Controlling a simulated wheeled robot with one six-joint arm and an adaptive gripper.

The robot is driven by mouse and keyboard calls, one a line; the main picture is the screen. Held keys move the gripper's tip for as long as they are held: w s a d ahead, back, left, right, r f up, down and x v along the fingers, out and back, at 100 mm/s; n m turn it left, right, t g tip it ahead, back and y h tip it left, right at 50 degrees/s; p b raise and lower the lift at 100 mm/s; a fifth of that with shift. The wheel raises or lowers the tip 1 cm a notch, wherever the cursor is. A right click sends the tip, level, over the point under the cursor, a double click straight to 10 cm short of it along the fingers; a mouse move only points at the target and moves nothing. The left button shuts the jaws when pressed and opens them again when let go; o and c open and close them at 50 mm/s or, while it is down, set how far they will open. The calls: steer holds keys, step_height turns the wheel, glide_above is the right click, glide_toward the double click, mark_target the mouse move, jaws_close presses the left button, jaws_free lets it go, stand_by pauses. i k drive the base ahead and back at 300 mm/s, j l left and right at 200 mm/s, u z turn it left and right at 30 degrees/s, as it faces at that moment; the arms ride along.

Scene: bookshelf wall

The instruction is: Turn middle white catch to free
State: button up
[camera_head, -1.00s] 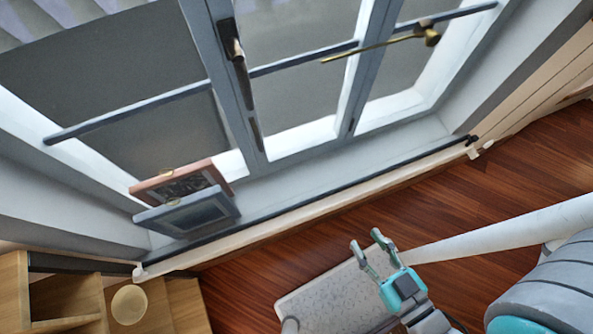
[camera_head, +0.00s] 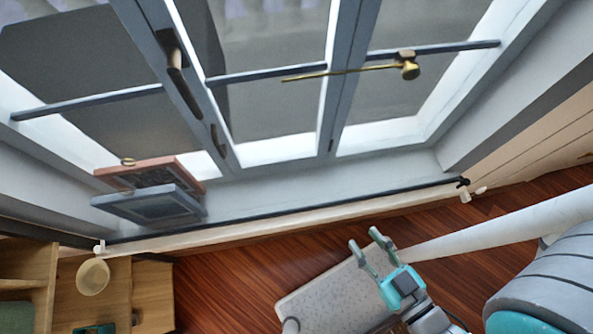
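My gripper (camera_head: 365,240) is open and empty, with its two grey-green fingers spread above the wooden floor and a speckled light panel. Small white catch-like pieces show at the ends of the dark rail along the sill: one at the left end (camera_head: 100,248), one at the right end (camera_head: 465,196) with another small white piece (camera_head: 481,190) just beside it. I cannot tell which is the middle catch, nor how any of them is turned. My gripper is well apart from all of them.
A grey-framed window (camera_head: 330,90) with a dark handle (camera_head: 178,72) and a brass stay (camera_head: 350,72) is above the sill. Two picture frames (camera_head: 150,205) lean on the sill. Wooden shelving with a cream round object (camera_head: 93,276) is at lower left. Wooden floor (camera_head: 240,280) is open.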

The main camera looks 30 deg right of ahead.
mark_target(98, 248)
steer(key=l+u, duration=0.2)
steer(key=l, duration=0.15)
steer(key=k+l+u, duration=0.15)
steer(key=l, duration=0.2)
steer(key=k+l+u, duration=0.2)
steer(key=l, duration=0.15)
steer(key=l+u, duration=0.3)
steer(key=j+u, duration=0.15)
steer(key=u, duration=1.05)
steer(key=i+j+u, duration=0.1)
steer(key=i, duration=0.55)
steer(key=i+j, duration=0.15)
steer(key=i, duration=0.55)
steer(key=j+u, duration=0.05)
